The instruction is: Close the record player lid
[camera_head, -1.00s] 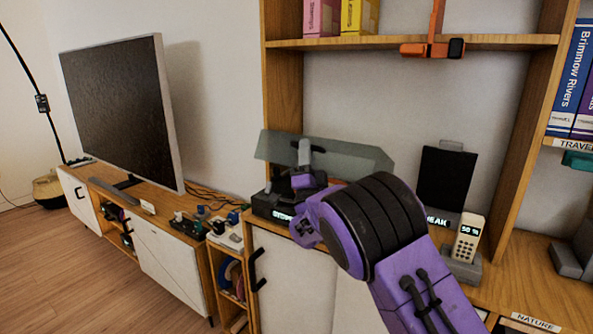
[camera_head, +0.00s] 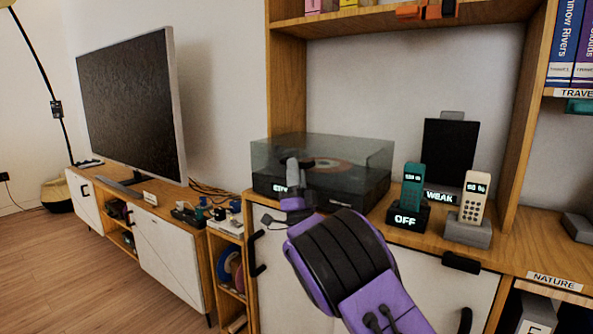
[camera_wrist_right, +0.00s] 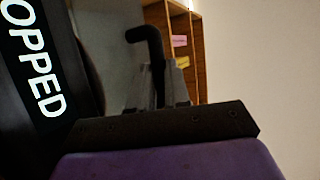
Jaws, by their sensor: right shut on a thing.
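The record player (camera_head: 345,194) is a dark box on the wooden shelf unit, with a lit display at its front left. Its smoky clear lid (camera_head: 362,153) is down over the deck, and a disc shows through it. I cannot tell if a thin gap is left at the front. My right gripper (camera_head: 294,173) is at the lid's front edge, shut on the dark lid handle (camera_head: 306,163). In the right wrist view the bent black handle (camera_wrist_right: 150,42) rises by the grey fingers (camera_wrist_right: 175,88), beside the display. My left gripper is out of view.
Right of the player stand a teal phone (camera_head: 412,187) on a dark base, a black panel (camera_head: 447,155) and a pale phone (camera_head: 474,198) on a grey base. A shelf (camera_head: 400,19) hangs above. A television (camera_head: 133,105) stands left on a low cabinet.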

